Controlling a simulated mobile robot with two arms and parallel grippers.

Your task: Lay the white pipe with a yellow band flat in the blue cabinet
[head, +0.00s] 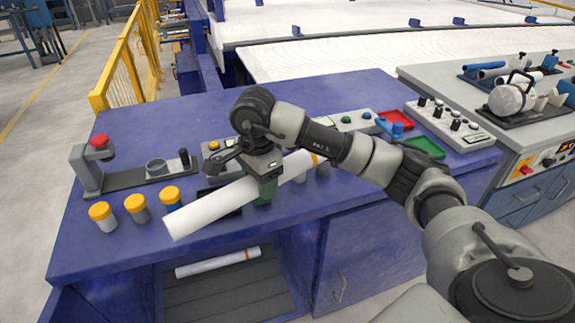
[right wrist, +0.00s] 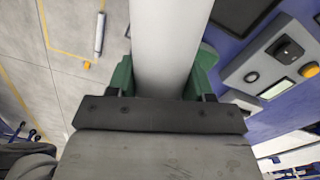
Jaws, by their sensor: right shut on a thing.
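The white pipe with a yellow band (head: 208,209) is held in my right gripper (head: 264,188), whose green fingers are shut around its middle. The pipe is slanted above the front part of the blue cabinet's top, its plain end toward the lower left and its yellow band near the upper right end. In the right wrist view the pipe (right wrist: 170,45) runs up between the fingers. The blue cabinet (head: 80,240) has an open compartment below its top. A white pipe with an orange-red band (head: 215,263) lies on the compartment's dark slatted floor. My left gripper is out of view.
Several yellow-capped cylinders (head: 136,206) stand along the front of the top. A grey fixture with a red button (head: 98,142) is at left, control boxes (head: 450,124) and red and green trays (head: 425,147) at right. A closed cabinet door (head: 375,250) is right of the compartment.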

